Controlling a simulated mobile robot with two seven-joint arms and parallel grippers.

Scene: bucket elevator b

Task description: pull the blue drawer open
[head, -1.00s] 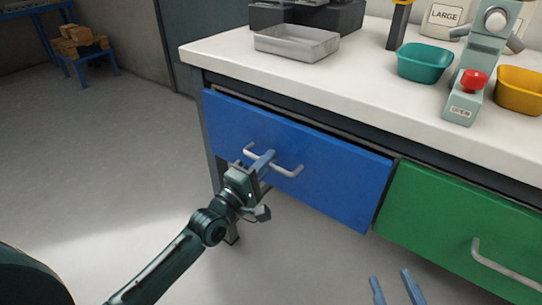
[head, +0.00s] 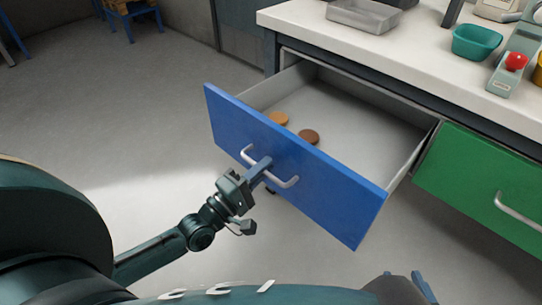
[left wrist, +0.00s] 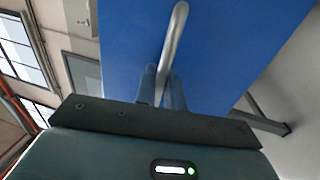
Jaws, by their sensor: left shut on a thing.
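The blue drawer (head: 300,170) stands well out from the bench, and its grey interior shows in the head view. Two round discs lie inside, an orange one (head: 278,118) and a brown one (head: 308,136). My left gripper (head: 262,168) is shut on the drawer's metal bar handle (head: 285,182). In the left wrist view the fingers (left wrist: 162,88) close around the handle (left wrist: 176,40) against the blue front (left wrist: 225,50). My right gripper (head: 408,288) shows only partly at the bottom edge, its blue fingers apart and away from the drawer.
A closed green drawer (head: 480,180) with a metal handle (head: 518,212) is to the right. The white benchtop (head: 400,60) holds a metal tray (head: 363,15), a teal bin (head: 476,42) and a device with a red button (head: 515,61).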

